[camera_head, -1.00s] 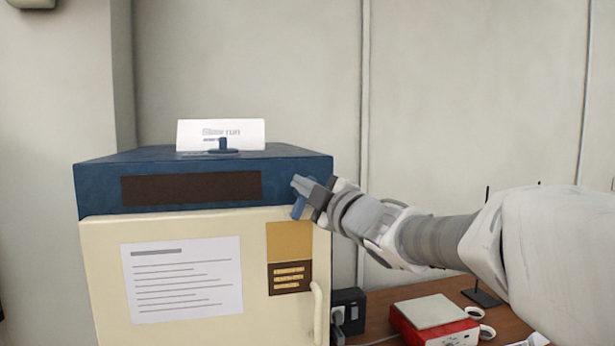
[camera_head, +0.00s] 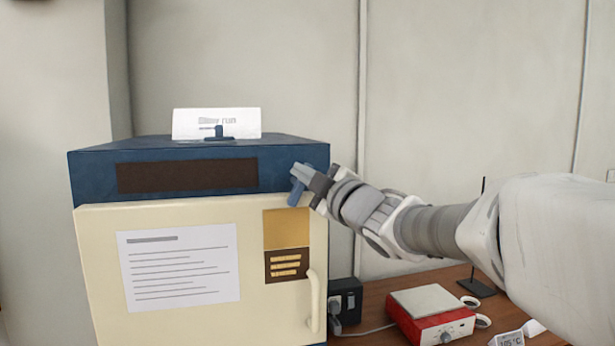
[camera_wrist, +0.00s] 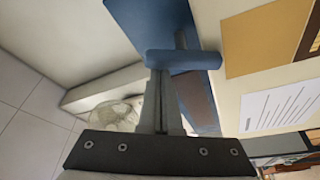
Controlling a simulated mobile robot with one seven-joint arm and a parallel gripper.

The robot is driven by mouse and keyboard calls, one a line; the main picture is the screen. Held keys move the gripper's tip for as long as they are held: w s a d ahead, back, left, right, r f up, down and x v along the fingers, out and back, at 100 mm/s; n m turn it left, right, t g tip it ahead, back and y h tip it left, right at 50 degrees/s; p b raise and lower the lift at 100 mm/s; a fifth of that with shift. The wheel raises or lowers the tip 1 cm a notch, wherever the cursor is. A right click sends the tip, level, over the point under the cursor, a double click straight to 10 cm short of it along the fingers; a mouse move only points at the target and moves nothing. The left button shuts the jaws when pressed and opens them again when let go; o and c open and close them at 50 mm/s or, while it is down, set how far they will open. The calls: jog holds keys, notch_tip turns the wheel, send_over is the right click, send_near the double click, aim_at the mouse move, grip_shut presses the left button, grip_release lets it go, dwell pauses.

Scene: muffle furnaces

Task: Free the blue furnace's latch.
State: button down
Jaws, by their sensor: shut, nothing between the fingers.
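The blue furnace (camera_head: 88,180) has a blue top and a cream door (camera_head: 90,280), which looks shut. Its blue latch (camera_head: 296,193) sits at the door's upper right corner, its lower part showing under my gripper. My gripper (camera_head: 302,171) is shut and empty, with its fingertips at the latch's upper part. In the wrist view the latch (camera_wrist: 184,60) is a blue bar on a short stem, lying across the tips of the shut fingers (camera_wrist: 158,82). The tips look touching or very close; I cannot tell which. The latch's upper part is partly hidden in the head view.
A pale door handle (camera_head: 315,300) is below the latch. A white sign (camera_head: 190,124) and a small blue piece (camera_head: 218,134) are on the furnace top. A red device (camera_head: 430,318) and a black socket box (camera_head: 346,298) are on the wooden table to the right.

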jog(key=shift+d+f+m+t+b, duration=0.1)
jog(key=shift+d+m+t+b, duration=0.15)
jog(key=shift+m+b, duration=0.6)
jog(key=m+t+h+b, duration=0.1)
jog(key=m+b, duration=0.3)
jog(key=d+m+t+h+b, duration=0.1)
jog(key=m+b, duration=0.2)
jog(key=m, duration=0.1)
jog(key=d+f+m+t+h+b, duration=0.1)
jog(key=m+h+b, duration=0.1)
jog(key=m+b, duration=0.2)
jog(key=shift+w+f+t+b, duration=0.1)
jog(key=shift+w+t+b, duration=0.15)
jog(key=shift+w+b, duration=0.1)
dwell(0.4)
